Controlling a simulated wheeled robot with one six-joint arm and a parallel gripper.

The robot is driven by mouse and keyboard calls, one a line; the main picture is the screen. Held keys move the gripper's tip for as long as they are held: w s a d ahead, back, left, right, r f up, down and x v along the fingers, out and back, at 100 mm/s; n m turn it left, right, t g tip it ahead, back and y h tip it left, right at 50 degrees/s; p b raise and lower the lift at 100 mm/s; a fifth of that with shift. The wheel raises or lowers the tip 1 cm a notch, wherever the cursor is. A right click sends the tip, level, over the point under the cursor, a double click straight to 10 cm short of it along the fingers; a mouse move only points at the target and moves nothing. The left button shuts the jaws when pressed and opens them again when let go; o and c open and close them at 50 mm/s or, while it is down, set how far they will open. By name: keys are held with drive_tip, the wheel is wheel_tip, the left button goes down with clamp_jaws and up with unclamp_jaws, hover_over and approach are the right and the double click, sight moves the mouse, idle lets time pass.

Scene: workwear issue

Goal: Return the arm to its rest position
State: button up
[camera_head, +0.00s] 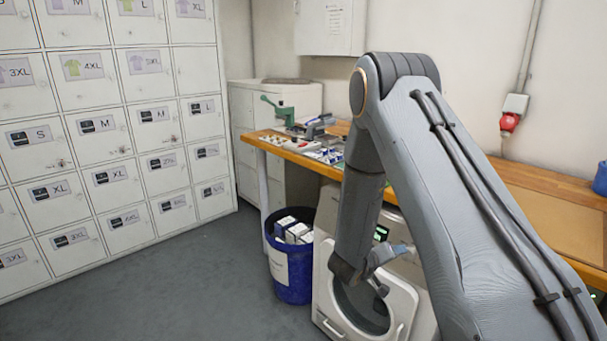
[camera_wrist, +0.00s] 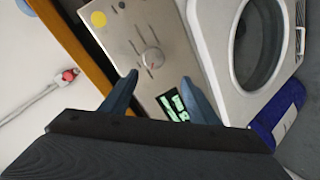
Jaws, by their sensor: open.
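My gripper (camera_wrist: 160,78) shows in the wrist view with its two blue-grey fingers spread apart and nothing between them. In the wrist view it points toward the control panel (camera_wrist: 140,40) of a front-loading washing machine. In the head view my arm folds over and hangs down in front of the white machine (camera_head: 408,300), and it hides much of the machine and part of the workbench. The fingertips are hard to make out there.
A blue bin (camera_head: 291,272) with white boxes stands left of the machine. The wooden workbench (camera_head: 540,190) carries tools and small items. White lockers (camera_head: 105,130) with size labels line the left wall. A red socket (camera_head: 510,121) is on the wall. The grey floor (camera_head: 190,290) is clear.

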drive_tip(key=s+a+r+g+y, duration=0.1)
drive_tip(key=s+a+r+y, duration=0.3)
drive_tip(key=a+y, duration=0.15)
drive_tip(key=s+a+r+g+y, duration=0.1)
drive_tip(key=s+a+r+y, duration=0.3)
drive_tip(key=a, duration=0.3)
drive_tip(key=s+r+g, duration=0.2)
drive_tip(key=s, duration=0.8)
drive_tip(key=s+r+g, duration=0.3)
drive_tip(key=s, duration=0.8)
drive_tip(key=shift+s+a+m+g, duration=0.2)
drive_tip(key=shift+s+m+g, duration=0.1)
drive_tip(key=shift+m, duration=0.1)
drive_tip(key=shift+r, duration=0.15)
